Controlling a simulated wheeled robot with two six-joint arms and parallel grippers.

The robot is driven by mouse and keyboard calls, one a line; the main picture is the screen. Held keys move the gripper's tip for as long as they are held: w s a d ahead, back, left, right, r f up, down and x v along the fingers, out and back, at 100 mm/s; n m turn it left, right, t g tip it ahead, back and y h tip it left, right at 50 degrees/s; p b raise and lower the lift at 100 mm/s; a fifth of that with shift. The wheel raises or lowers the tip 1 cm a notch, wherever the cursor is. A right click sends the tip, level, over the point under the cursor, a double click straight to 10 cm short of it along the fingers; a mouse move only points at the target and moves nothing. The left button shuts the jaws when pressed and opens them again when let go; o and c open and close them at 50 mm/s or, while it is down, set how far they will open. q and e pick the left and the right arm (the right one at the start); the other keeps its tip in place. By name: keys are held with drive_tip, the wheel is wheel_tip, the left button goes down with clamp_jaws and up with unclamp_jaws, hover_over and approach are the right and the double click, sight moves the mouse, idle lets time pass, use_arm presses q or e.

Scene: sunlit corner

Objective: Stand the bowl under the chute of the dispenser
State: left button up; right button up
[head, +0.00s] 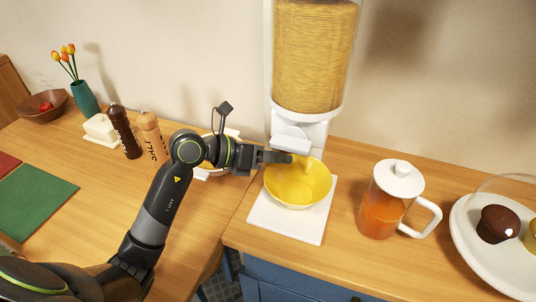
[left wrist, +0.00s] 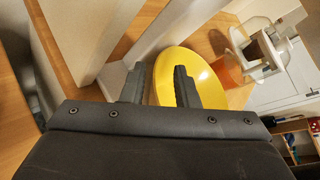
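The yellow bowl (head: 300,188) stands upright on the white base (head: 285,226) of the dispenser (head: 312,55), below its white chute (head: 291,140). My left gripper (head: 284,157) is at the bowl's back left rim, just below and left of the chute. In the left wrist view its two fingers (left wrist: 160,84) are apart, with a visible gap between them. One finger overlaps the yellow inside of the bowl (left wrist: 208,77) and the other is outside the rim. I see no finger pressed on the rim. My right gripper is not in view.
A glass jug of orange drink (head: 382,212) stands right of the base, and a white plate with a glass dome (head: 470,225) is farther right. A salt mill (head: 152,137), a pepper mill (head: 124,132) and a butter dish (head: 101,129) stand at the left.

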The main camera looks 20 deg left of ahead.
use_arm(q)
drive_tip(key=v, duration=1.2)
drive_tip(key=shift+r, duration=0.2)
idle(0.5)
